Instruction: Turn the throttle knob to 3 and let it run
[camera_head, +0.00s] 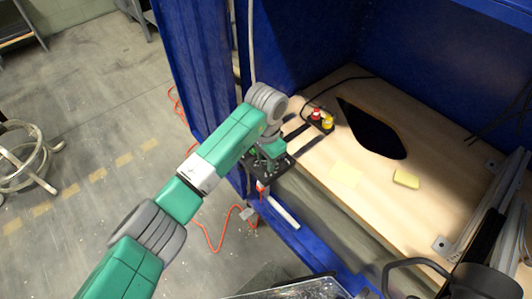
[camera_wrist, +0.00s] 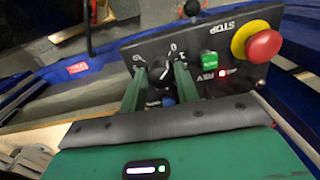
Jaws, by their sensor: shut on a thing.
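The throttle knob (camera_wrist: 161,75) is a black dial with a light pointer mark, on a dark control panel (camera_wrist: 125,55) seen in the wrist view. My gripper (camera_wrist: 160,72) has one green finger on each side of the knob and is shut on it. Scale digits show around the knob, partly hidden by the fingers; I cannot tell which number the pointer meets. In the head view my gripper (camera_head: 268,152) is at the panel (camera_head: 277,172) on the tank's front edge, and the arm hides the knob.
On the panel are a green button (camera_wrist: 208,58), a small lit red lamp (camera_wrist: 222,72) and a red stop button (camera_wrist: 263,46) on a yellow base. A wooden top (camera_head: 330,175) carries a small red and yellow item (camera_head: 322,120) and a yellow block (camera_head: 406,179). Blue walls stand close by.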

